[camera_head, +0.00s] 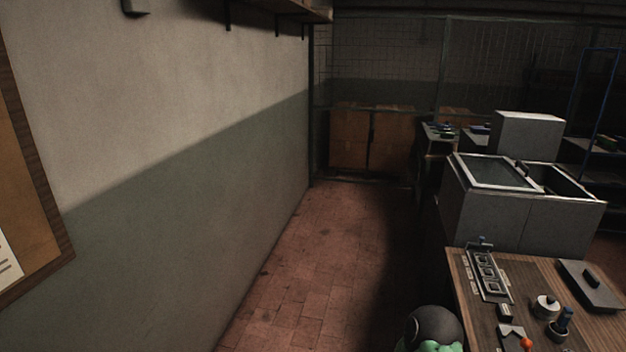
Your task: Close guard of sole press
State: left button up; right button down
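A grey box-shaped machine (485,215) stands at the right behind the wooden bench. I cannot tell for sure that it is the sole press. A light-framed dark panel (495,171) lies over the left part of its top, with a small dark handle (522,170) at its right edge. The right part of the top shows a dark open recess (565,182). A plain grey block (528,136) rises behind the panel. Neither of my grippers is in view.
The wooden bench (540,262) at the lower right holds a slotted tray (487,275), a white round pot (545,307) and a dark flat plate (592,285). Tiled floor (290,290) is clear along the left wall. Brown boxes (372,138) stand at the back.

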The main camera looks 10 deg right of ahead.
aim_at(535, 190)
jog(key=i+l+z, duration=0.15)
jog(key=i+z, duration=0.2)
jog(key=i, duration=0.3)
jog(key=i+z, duration=0.35)
jog(key=i, duration=0.3)
jog(key=i+j+z, duration=0.2)
jog(key=i+z, duration=0.2)
jog(key=i, duration=0.2)
